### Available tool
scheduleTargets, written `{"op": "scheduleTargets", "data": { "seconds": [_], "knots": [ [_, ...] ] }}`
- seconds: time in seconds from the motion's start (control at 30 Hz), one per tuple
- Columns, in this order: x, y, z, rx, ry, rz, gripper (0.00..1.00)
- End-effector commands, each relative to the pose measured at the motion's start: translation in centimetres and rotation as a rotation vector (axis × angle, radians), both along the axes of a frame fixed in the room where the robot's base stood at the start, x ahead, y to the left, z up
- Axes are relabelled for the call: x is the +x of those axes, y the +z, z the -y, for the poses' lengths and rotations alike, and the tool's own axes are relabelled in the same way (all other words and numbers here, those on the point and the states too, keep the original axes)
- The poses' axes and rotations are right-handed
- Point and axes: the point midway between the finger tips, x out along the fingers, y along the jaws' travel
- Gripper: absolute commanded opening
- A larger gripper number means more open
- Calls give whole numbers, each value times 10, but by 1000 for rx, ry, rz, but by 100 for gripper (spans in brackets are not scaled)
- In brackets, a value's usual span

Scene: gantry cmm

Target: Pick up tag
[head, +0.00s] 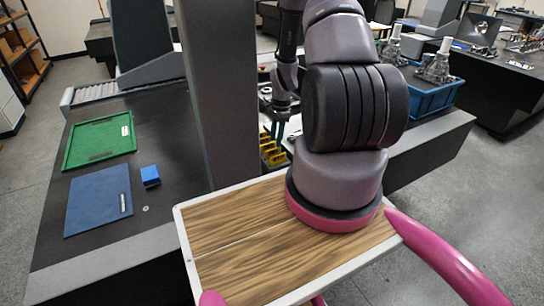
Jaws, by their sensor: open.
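I cannot tell for sure which thing is the tag. A small pale round disc (145,208) lies on the dark table, just right of the blue mat (90,205). A small pale piece (125,130) lies at the right side of the green tray (85,150). A thin silver piece (123,202) lies on the blue mat's right part. My gripper (276,134) points down with its teal fingers open, beyond the wooden board and right of the grey column. It is well away from these pieces. My arm hides part of the area around it.
A blue block (150,176) stands between tray and disc. The grey column (215,90) rises between the left table area and my gripper. Yellow pieces (272,152) lie below my gripper. A blue crate (430,97) with metal parts stands at right.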

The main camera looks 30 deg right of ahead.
Motion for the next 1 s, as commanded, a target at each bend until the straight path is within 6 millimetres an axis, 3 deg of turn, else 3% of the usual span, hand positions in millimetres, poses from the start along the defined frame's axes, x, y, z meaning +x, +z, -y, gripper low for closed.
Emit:
{"op": "scheduleTargets", "data": {
  "seconds": [0.23,0.5,0.8,0.83,0.9,0.93,1.0],
  "knots": [
    [1,-21,-5,1,0,0,41],
    [4,-57,-12,1,1,-1,41],
    [4,-62,-13,-1,1,2,41],
    [4,-62,-13,-1,1,2,34],
    [4,-62,-13,0,1,1,7],
    [4,-62,-13,0,1,1,0],
    [4,-62,-13,0,1,1,0]
  ]
}}
